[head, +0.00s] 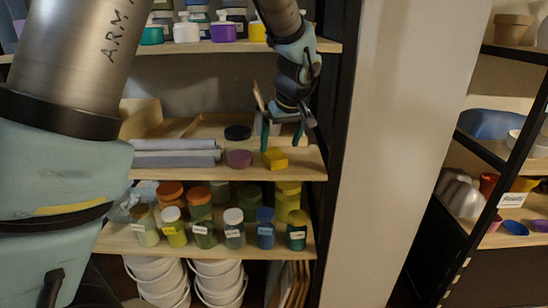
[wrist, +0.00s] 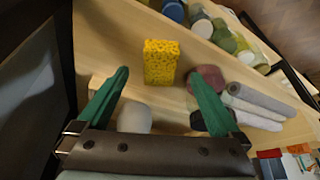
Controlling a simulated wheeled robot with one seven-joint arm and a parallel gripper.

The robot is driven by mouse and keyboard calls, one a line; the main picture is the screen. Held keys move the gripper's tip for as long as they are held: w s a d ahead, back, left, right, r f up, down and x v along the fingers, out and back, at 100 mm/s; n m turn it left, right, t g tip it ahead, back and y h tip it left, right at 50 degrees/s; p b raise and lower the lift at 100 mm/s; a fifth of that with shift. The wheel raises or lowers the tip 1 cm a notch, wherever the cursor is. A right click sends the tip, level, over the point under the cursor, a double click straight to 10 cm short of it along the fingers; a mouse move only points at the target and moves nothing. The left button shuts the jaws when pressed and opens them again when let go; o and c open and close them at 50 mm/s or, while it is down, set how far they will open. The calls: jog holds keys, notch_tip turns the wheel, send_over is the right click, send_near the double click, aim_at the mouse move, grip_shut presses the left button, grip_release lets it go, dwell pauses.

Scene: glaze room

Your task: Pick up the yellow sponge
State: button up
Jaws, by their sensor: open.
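The yellow sponge (head: 275,158) is a small block near the front edge of the middle shelf (head: 300,172), toward its right end. In the wrist view the sponge (wrist: 161,62) shows ahead of my gripper, between the lines of the two green fingers. My gripper (head: 282,136) is open and empty just above and behind the sponge in the head view. In the wrist view my gripper (wrist: 163,95) has its fingers spread wide, and the sponge appears apart from them.
A purple-pink round item (head: 239,159) sits left of the sponge, with a dark-lidded jar (head: 237,132) behind it. Grey rolls (head: 175,153) lie further left. Labelled jars (head: 265,228) fill the shelf below. A dark upright (head: 340,110) stands close on the right.

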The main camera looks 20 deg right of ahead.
aim_at(277, 157)
jog(key=shift+s+p+x, duration=0.2)
jog(key=shift+p+x, duration=0.8)
jog(key=shift+x, duration=1.6)
jog(key=shift+f, duration=0.1)
jog(key=c, duration=1.5)
jog(key=shift+s+a+b, duration=0.1)
jog(key=shift+s+b, duration=0.05)
jog(key=shift+b, duration=0.15)
